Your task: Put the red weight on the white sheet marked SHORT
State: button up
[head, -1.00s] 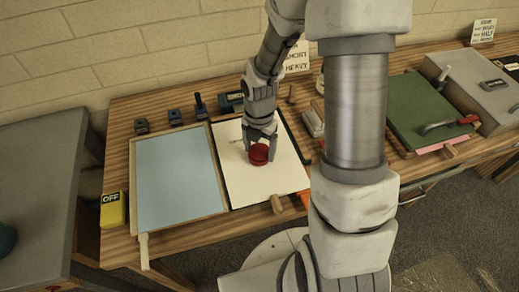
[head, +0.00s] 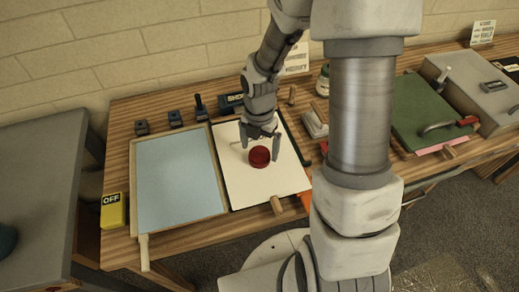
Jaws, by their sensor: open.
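The red weight (head: 259,157), a short round disc, sits on the white sheet (head: 262,187) in the dark-edged tray at the middle of the table. My gripper (head: 259,150) is open just above and behind the weight, with its fingers apart and clear of it as far as I can see. A dark label block (head: 231,102) stands behind the sheet; its lettering is partly hidden by my arm, but the start reads like SHORT.
A tray of pale blue liquid (head: 176,180) lies left of the sheet. A yellow OFF block (head: 113,210) is at the table's left edge. Several small dark blocks (head: 175,118) stand behind. A green board (head: 432,110) and grey box (head: 482,92) are at right.

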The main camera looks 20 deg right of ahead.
notch_tip(320, 180, up, 10)
jog(key=p, duration=0.1)
jog(key=shift+r, duration=0.1)
dwell(0.5)
notch_tip(320, 180, up, 10)
jog(key=m+t+h, duration=0.1)
jog(key=m+t, duration=0.1)
jog(key=m, duration=1)
send_over(260, 154)
jog(key=s, duration=0.5)
jog(key=s+r+m+t+y, duration=0.1)
jog(key=s+r+m+t, duration=0.2)
jog(key=s+r+m, duration=0.4)
jog(key=shift+s+m+t, duration=0.3)
jog(key=shift+s+m, duration=0.65)
jog(key=shift+m, duration=3.05)
jog(key=shift+a, duration=0.1)
